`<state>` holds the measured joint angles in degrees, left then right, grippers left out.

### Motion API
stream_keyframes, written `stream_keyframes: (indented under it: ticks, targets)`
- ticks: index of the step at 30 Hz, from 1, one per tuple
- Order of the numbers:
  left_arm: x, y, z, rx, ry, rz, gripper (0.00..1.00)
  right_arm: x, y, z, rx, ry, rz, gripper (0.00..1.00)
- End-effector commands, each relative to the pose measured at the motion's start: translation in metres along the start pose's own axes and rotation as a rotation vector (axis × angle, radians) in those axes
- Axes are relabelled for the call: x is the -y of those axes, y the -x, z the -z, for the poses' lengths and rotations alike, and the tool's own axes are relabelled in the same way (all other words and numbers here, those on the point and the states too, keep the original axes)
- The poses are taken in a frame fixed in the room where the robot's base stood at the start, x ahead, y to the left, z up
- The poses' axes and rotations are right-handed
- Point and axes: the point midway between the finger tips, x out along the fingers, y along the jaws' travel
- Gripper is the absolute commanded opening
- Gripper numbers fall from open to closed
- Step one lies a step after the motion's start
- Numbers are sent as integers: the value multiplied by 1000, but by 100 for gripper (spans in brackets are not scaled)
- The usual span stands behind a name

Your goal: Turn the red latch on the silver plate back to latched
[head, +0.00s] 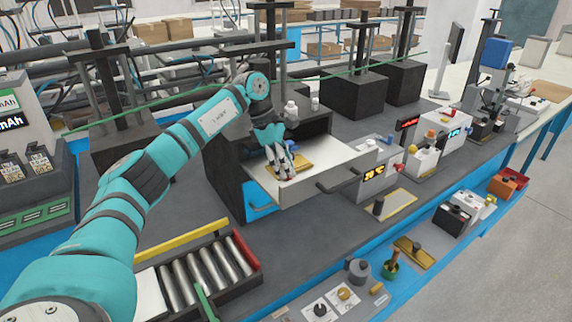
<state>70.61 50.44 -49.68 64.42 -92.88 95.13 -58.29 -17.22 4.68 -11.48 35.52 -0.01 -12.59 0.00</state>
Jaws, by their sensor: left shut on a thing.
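My left gripper (283,168) reaches down into an open pale drawer (302,188) of a dark cabinet. Its fingers are closed low over a yellow-gold plate (304,161) lying in the drawer. A little red shows by the fingertips, but the fingers hide what they hold, and I cannot tell whether it is the latch. I cannot make out a clear silver plate with a red latch. My right gripper is not in view.
White bottles (291,110) stand on the cabinet top. A roller tray (205,275) lies at the front. Small fixtures line the bench's blue front edge.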

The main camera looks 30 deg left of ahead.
Motion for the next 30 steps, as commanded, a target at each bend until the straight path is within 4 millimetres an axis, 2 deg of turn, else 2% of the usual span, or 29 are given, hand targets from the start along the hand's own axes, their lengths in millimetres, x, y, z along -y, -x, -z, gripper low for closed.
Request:
stream_keyframes:
  ticks: [9,10,15,24,26,30]
  targets:
    - [0,1,-1,3,-2,-1,0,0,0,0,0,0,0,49]
    - [0,1,-1,3,-2,-1,28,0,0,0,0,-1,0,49]
    - [0,0,-1,2,-2,0,50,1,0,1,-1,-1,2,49]
    - [0,3,0,1,0,-1,50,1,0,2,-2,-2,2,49]
    - [0,8,0,1,0,-1,50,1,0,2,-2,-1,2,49]
    - [-1,30,-1,2,0,-3,50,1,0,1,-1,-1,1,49]
